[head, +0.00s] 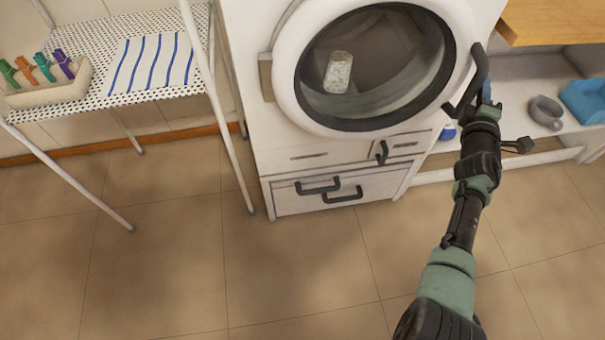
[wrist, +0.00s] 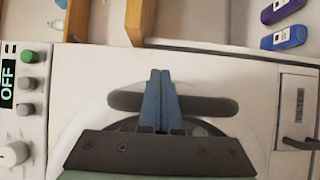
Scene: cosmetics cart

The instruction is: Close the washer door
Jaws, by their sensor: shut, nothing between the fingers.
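The white washer (head: 245,100) stands at the centre of the head view. Its round door (head: 288,85) has a white ring and dark glass, with a hinge on the left. I cannot tell whether the door is fully flush with the body. The dark curved door handle (head: 479,72) is on the door's right side. My gripper (head: 487,90) is at this handle. In the wrist view, my gripper's blue fingers (wrist: 160,75) are together and empty, crossing in front of the dark handle (wrist: 212,106). The fingers hide the handle's middle; whether they touch it is unclear.
Drawers (head: 345,188) with dark handles sit below the door. A rack (head: 100,88) with a striped cloth stands at left. A shelf at right holds a grey cup (head: 545,112) and a blue tray (head: 588,100). An OFF display (wrist: 8,85) shows in the wrist view. The front floor is clear.

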